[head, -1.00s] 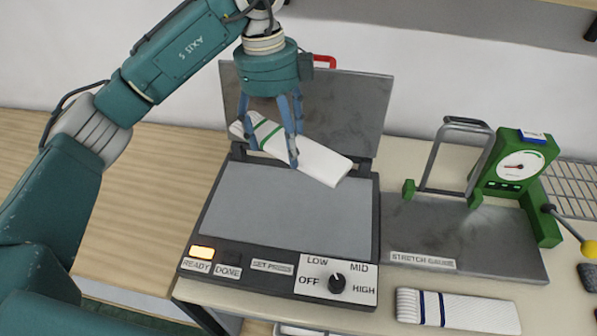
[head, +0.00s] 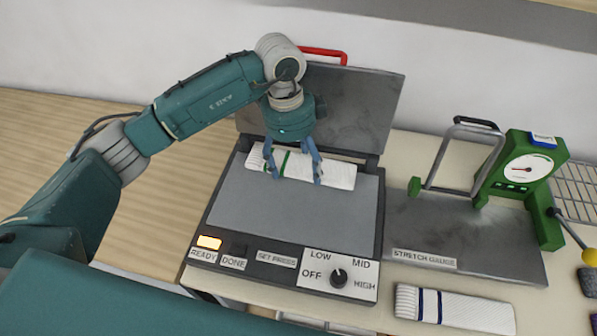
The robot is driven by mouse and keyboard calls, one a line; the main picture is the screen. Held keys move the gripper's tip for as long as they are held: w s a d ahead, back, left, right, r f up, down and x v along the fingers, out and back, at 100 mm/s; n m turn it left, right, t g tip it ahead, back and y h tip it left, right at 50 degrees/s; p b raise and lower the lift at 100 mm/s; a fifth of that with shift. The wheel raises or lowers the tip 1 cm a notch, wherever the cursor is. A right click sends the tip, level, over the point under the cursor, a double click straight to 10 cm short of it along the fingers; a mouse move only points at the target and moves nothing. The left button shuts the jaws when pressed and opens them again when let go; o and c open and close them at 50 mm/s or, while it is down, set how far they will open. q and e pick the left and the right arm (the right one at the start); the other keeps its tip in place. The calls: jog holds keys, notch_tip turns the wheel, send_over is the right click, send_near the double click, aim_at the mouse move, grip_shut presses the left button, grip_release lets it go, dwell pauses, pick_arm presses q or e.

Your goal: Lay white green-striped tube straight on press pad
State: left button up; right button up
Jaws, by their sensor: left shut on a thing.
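The white green-striped tube (head: 336,174) lies along the back of the grey press pad (head: 285,212), nearly level across it, with its green stripes at the left end. My left gripper (head: 297,180) is shut on the tube, its blue fingers on either side of it near the stripes. I cannot tell whether the tube rests fully on the pad. The press lid (head: 360,110) stands open behind, with a red handle (head: 325,52) at its top. My right gripper is not in view.
The press panel has a lit READY lamp (head: 209,242) and a dial (head: 338,276). A stretch gauge (head: 450,235) with a green dial stand is at the right. A white tube with blue stripes (head: 455,308) lies in front of it. The pad's front part is clear.

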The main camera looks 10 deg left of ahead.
aim_at(298, 175)
pick_arm(q)
notch_tip(298, 175, down, 5)
jog(key=shift+f+p, duration=0.1)
jog(key=shift+p, duration=0.4)
jog(key=o, duration=0.9)
jog(key=shift+o, duration=0.2)
jog(key=shift+r, duration=0.25)
jog(key=r+b, duration=0.1)
jog(key=r, duration=0.2)
jog(key=r+b, duration=0.1)
jog(key=r, duration=0.3)
jog(key=a+r+b, duration=0.1)
jog(key=r, duration=0.2)
jog(key=shift+w+a+r, duration=0.1)
jog(key=shift+r, duration=0.05)
jog(key=shift+a+r+b, duration=0.1)
jog(key=shift+r+b, duration=0.2)
jog(key=shift+r, duration=0.3)
